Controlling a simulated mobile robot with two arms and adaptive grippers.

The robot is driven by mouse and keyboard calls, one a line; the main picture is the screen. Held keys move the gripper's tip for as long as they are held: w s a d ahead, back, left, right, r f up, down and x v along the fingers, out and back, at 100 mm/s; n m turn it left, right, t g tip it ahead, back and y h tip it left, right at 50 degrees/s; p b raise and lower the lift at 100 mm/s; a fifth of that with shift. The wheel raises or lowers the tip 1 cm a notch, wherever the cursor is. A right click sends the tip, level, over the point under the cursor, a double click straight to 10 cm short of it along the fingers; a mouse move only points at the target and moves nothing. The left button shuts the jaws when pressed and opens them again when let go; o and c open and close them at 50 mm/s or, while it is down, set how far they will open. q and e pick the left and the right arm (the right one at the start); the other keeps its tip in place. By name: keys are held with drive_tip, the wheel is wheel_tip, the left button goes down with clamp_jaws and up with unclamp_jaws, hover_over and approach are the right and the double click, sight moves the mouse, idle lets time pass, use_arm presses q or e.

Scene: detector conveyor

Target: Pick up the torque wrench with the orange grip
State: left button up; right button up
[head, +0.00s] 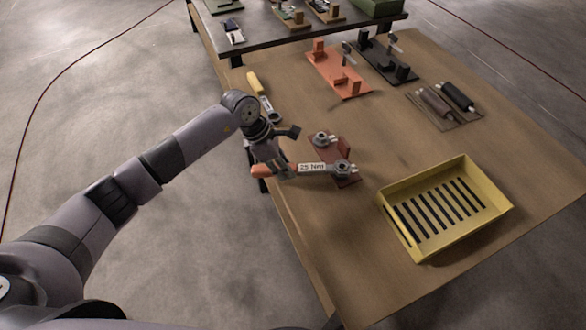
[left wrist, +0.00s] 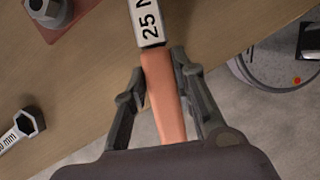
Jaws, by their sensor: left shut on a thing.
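The torque wrench (head: 312,168) has an orange grip (head: 262,171) and a white shaft marked 25 Nm. Its head end lies over or beside a reddish plate (head: 335,150) near the table's left edge. My left gripper (head: 284,154) is shut on the orange grip, which lies between the two fingers in the left wrist view (left wrist: 163,85). I cannot tell whether the wrench is clear of the table. My right gripper is in neither view.
A yellow-handled wrench (head: 254,84) lies just behind my left gripper. A yellow slotted tray (head: 488,212) stands at the right front. An orange fixture (head: 335,75), a black fixture (head: 376,60) and dark cylinders (head: 436,104) sit farther back. The table front is clear.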

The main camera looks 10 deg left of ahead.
use_arm(q)
clamp_jaws()
drive_tip(key=shift+r, duration=0.15)
